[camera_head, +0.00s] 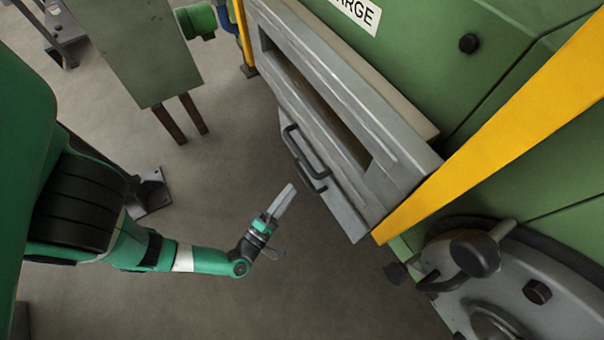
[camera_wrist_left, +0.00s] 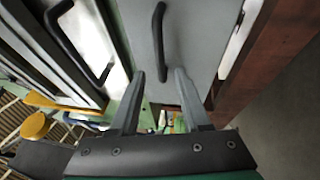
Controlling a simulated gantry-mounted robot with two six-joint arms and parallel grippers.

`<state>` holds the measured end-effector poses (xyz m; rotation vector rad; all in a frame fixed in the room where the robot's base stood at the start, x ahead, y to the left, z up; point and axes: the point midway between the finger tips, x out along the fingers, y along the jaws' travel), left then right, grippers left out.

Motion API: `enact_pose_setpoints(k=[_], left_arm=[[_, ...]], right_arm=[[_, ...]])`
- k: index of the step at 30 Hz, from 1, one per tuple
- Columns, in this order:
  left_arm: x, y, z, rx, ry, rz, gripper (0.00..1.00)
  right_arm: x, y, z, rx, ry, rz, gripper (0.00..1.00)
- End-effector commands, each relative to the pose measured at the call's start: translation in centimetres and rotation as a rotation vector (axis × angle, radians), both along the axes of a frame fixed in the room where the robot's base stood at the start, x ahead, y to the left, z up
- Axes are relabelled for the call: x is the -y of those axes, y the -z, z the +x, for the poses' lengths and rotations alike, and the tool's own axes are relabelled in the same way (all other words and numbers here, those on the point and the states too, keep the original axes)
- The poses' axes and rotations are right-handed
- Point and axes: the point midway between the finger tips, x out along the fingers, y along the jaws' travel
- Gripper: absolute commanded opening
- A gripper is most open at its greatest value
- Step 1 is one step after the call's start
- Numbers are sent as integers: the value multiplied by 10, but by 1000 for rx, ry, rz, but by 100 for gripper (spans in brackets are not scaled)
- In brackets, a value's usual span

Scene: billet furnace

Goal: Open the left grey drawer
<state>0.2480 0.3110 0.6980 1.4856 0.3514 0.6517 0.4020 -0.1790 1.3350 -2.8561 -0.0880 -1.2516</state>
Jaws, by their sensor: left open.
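In the head view, a grey drawer front (camera_head: 340,207) with black handle bars (camera_head: 305,160) sits at the bottom of the grey slotted frame on the green furnace. My left gripper (camera_head: 282,201) is open and empty, just below and left of the handle, apart from it. In the left wrist view, a plain grey panel (camera_wrist_left: 190,45) carries a black handle (camera_wrist_left: 158,40), seen ahead between my open fingers (camera_wrist_left: 158,82). A second black handle (camera_wrist_left: 82,45) is to the left on a paler panel. I cannot tell which panel is the left drawer.
A yellow post (camera_head: 500,135) stands right of the frame. A round grey hatch (camera_head: 530,290) is at the lower right. A grey-green panel on brown legs (camera_head: 138,45) stands at the upper left. The floor (camera_head: 225,150) around my left gripper is clear.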

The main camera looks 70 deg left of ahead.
Motion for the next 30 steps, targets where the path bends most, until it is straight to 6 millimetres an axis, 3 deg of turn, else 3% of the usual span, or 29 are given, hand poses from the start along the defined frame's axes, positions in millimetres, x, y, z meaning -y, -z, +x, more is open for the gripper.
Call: enact_pose_setpoints(k=[15,26,30], left_arm=[[-41,-10,50,-3,-5,5,47],[-45,-12,56,-6,-1,4,47],[-45,-12,56,-6,-1,4,24]], right_arm=[[0,13,0,0,0,0,50],[0,14,0,0,0,0,50],[0,14,0,0,0,0,50]])
